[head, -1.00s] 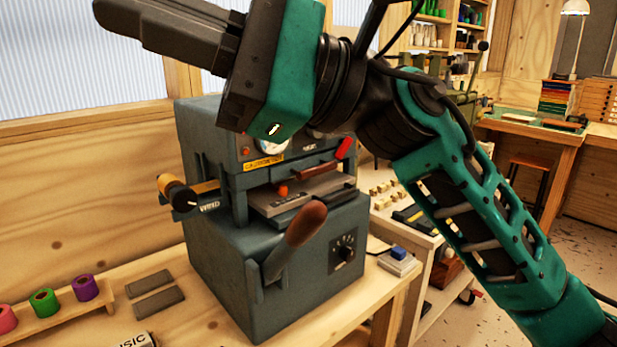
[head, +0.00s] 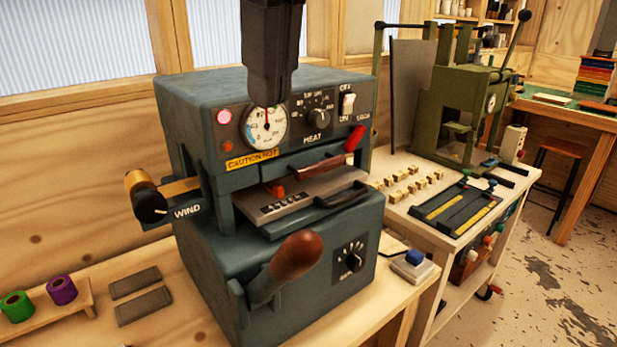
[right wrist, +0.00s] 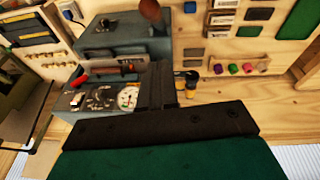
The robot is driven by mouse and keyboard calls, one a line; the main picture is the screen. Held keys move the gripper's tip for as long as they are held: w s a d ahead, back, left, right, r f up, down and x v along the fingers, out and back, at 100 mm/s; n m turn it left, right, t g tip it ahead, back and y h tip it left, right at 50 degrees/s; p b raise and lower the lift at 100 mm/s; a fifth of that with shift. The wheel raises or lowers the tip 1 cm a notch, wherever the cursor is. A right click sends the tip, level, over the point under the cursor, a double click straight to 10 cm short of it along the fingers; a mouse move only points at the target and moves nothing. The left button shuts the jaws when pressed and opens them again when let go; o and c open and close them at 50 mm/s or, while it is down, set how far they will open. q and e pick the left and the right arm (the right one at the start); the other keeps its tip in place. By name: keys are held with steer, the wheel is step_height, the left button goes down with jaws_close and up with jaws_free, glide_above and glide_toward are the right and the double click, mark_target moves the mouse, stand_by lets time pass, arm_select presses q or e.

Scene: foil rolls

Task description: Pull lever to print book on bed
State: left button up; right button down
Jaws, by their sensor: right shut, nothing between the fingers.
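The grey hot-foil press (head: 230,120) stands on the wooden bench with its lamp lit pink. Its lever (head: 296,256), with a brown wooden knob, slants up at the front; the knob also shows in the right wrist view (right wrist: 150,10). The bed (head: 290,208) sits in the slot above the lever; I cannot make out a book on it. My right gripper (head: 268,100) points down in front of the press's upper part near the dial, shut and empty, apart from the lever. Its dark fingers show in the right wrist view (right wrist: 160,85). My left gripper is not in view.
A red-tipped handle (head: 354,138) sits above the bed. The foil winder (head: 150,200) sticks out at left. Foil rolls (head: 62,290) and grey bars (head: 140,295) lie left of the press. A blue-button box (head: 413,258) stands at right. A green press (head: 465,110) stands behind.

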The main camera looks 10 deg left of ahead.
steer(key=shift+w+d+r, duration=0.2)
steer(key=shift+w, duration=0.1)
glide_above(296, 233)
steer(key=a, duration=0.2)
steer(key=x, duration=0.3)
steer(key=d+x, duration=0.1)
steer(key=x, duration=0.2)
steer(key=s+x, duration=0.1)
steer(key=x, duration=0.2)
steer(key=shift+d+f, duration=0.25)
steer(key=shift+f, duration=0.4)
steer(key=shift+s+d+f, duration=0.15)
steer(key=shift+d+f, duration=0.15)
steer(key=shift+f, duration=0.15)
steer(key=shift+s+d+f, duration=0.15)
steer(key=shift+d+f, duration=0.2)
steer(key=shift+f, duration=0.1)
steer(key=shift+s+d+f, duration=0.15)
steer(key=shift+d+f, duration=0.2)
steer(key=shift+f, duration=0.3)
